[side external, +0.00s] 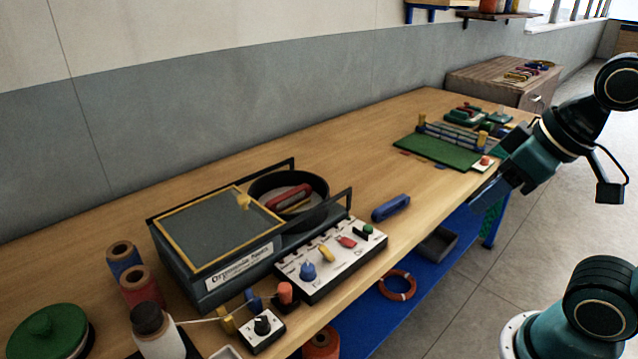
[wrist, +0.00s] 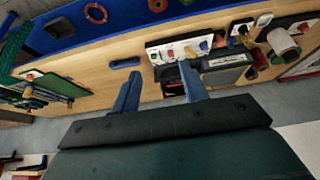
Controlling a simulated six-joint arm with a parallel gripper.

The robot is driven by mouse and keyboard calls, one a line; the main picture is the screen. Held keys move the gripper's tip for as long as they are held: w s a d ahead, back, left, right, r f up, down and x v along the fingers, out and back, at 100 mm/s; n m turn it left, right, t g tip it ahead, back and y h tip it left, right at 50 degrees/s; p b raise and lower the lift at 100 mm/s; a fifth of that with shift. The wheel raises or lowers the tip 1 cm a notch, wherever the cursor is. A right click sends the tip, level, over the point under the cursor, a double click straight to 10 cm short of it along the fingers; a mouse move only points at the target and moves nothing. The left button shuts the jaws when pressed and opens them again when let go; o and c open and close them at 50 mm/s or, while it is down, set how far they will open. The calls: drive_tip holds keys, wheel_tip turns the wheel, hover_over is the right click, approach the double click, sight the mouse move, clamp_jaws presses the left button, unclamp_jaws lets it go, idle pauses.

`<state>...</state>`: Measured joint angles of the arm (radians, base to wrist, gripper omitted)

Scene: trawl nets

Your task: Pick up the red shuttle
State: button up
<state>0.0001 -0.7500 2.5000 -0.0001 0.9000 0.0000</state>
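The red shuttle (side external: 288,197) lies inside a round black bowl (side external: 322,184), with a tan or yellow piece beside it. The bowl sits at the right end of a dark box with a yellow-framed lid (side external: 222,231). My gripper (side external: 492,190) is at the right, above the table's front edge, well apart from the bowl. In the wrist view my gripper (wrist: 159,68) has its two blue fingers spread, with nothing held between them. The bowl is partly hidden behind the right finger there, and the red shuttle is not clear.
A blue shuttle (side external: 391,208) lies on bare wood right of the bowl. A white control panel (side external: 330,260) with coloured knobs stands in front of the box. A green board (side external: 437,152) and racks are at the far end. Spools (side external: 142,287) stand at the left. The table middle is clear.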

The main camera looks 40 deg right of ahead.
drive_tip(key=shift+w+r, duration=0.1)
drive_tip(key=w+r+n+g, duration=0.1)
drive_tip(key=w+r+n, duration=0.3)
drive_tip(key=w, duration=0.7)
drive_tip(key=w+r+n+g, duration=0.2)
drive_tip(key=w+r+n, duration=0.25)
drive_tip(key=w, duration=0.65)
drive_tip(key=w+f+n+g, duration=0.1)
drive_tip(key=w+f+n, duration=0.3)
drive_tip(key=w, duration=0.6)
drive_tip(key=w+f+n+g, duration=0.1)
drive_tip(key=w+f+n, duration=0.4)
drive_tip(key=w+f, duration=0.4)
drive_tip(key=shift+w+g, duration=0.3)
drive_tip(key=shift+w, duration=0.35)
drive_tip(key=shift+f+n, duration=0.1)
drive_tip(key=shift+n, duration=0.15)
hover_over(300, 188)
drive_tip(key=shift+d+f, duration=0.1)
drive_tip(key=shift+f, duration=4.15)
